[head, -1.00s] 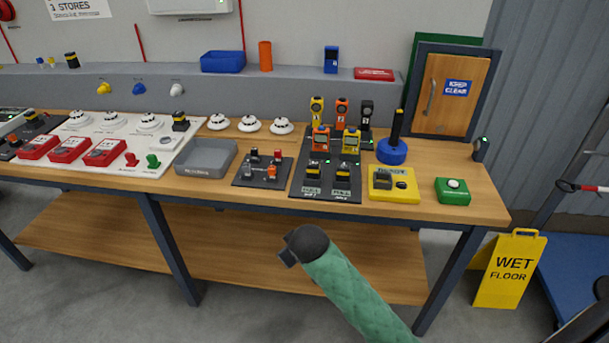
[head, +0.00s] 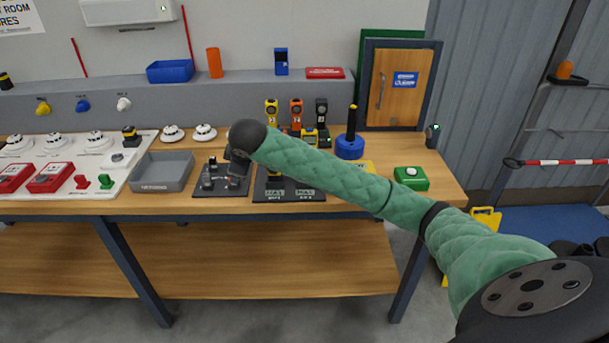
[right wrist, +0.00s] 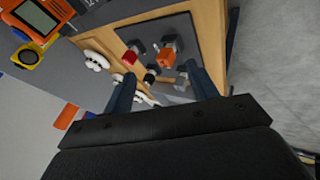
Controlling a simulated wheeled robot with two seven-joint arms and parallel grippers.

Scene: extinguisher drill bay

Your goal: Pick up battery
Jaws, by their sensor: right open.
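My right gripper (head: 237,172) hangs over the small dark board (head: 212,191) on the bench. In the right wrist view its fingers (right wrist: 162,90) are apart, with nothing seen held between them. That board carries several small block-like pieces, including an orange one (right wrist: 166,57), a red one (right wrist: 129,58) and a black one (right wrist: 150,76); I cannot tell which is a battery. A yellow-and-black block (head: 275,177), perhaps a battery, stands on the adjoining black charging board (head: 290,195), partly hidden by my right arm. My left gripper is out of view.
A grey tray (head: 160,184) stands left of the small board. Orange and yellow handheld devices (head: 309,137) stand behind my arm. A blue round base with a post (head: 350,147) and a green box with a white button (head: 411,178) are to the right.

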